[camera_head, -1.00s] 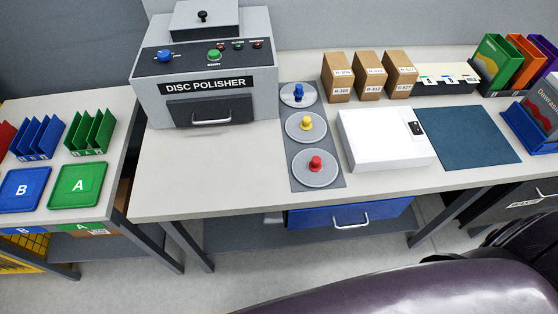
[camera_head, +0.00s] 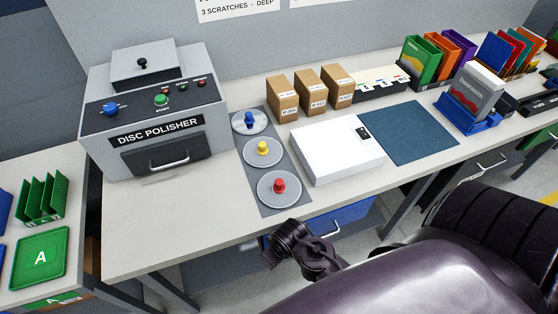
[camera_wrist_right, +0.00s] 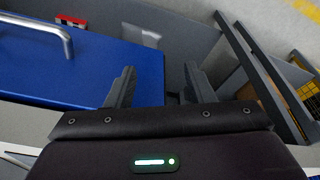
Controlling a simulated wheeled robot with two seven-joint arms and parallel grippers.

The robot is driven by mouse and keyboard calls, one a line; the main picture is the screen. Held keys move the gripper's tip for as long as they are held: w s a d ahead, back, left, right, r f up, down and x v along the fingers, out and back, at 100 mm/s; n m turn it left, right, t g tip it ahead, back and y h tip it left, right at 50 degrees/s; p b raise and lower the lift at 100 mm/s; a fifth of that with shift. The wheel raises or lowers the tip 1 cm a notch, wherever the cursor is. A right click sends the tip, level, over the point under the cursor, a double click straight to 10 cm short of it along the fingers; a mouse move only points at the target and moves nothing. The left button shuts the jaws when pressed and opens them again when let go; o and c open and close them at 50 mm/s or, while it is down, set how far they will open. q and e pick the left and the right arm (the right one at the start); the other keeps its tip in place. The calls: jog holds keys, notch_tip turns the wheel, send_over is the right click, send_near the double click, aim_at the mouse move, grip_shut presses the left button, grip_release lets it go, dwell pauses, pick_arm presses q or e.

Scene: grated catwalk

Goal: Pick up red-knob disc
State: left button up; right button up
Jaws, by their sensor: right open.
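The red-knob disc (camera_head: 266,193) is a flat grey disc with a red knob in its centre. It lies at the near end of a dark grey mat (camera_head: 297,209) on the table. My right gripper (camera_wrist_right: 160,85) is open and empty in the right wrist view, with its two fingers apart. It is near a blue drawer front (camera_wrist_right: 100,75), and no disc shows in that view. In the head view dark parts of my arm show just below the table's front edge, close to the disc. My left gripper is not in view.
A yellow-knob disc (camera_head: 262,149) and a blue-knob disc (camera_head: 249,121) lie behind it on the mat. A white box (camera_head: 336,150) stands close on the right. The disc polisher (camera_head: 155,110) stands left. The table front left of the mat is clear.

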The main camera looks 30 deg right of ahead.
jog(key=w+r+t+p, duration=0.1)
jog(key=w+r+t, duration=0.15)
jog(key=r, duration=1.35)
notch_tip(320, 180, up, 2)
jog(key=n+g+y, duration=0.1)
jog(key=n+y, duration=0.1)
jog(key=n, duration=0.2)
send_over(280, 182)
jog(key=s+d, duration=0.2)
jog(key=d, duration=0.1)
jog(key=f, duration=0.1)
jog(key=w+a+f+p, duration=0.1)
jog(key=f, duration=0.1)
jog(key=a+f, duration=0.1)
jog(key=f, duration=0.1)
jog(key=shift+w+a+f, duration=0.2)
jog(key=shift+a+f, duration=0.05)
jog(key=shift+w+a+f+g, duration=0.15)
jog(key=shift+w+f+g, duration=0.1)
jog(key=shift+f, duration=0.35)
jog(key=shift+s, duration=0.1)
grip_shut()
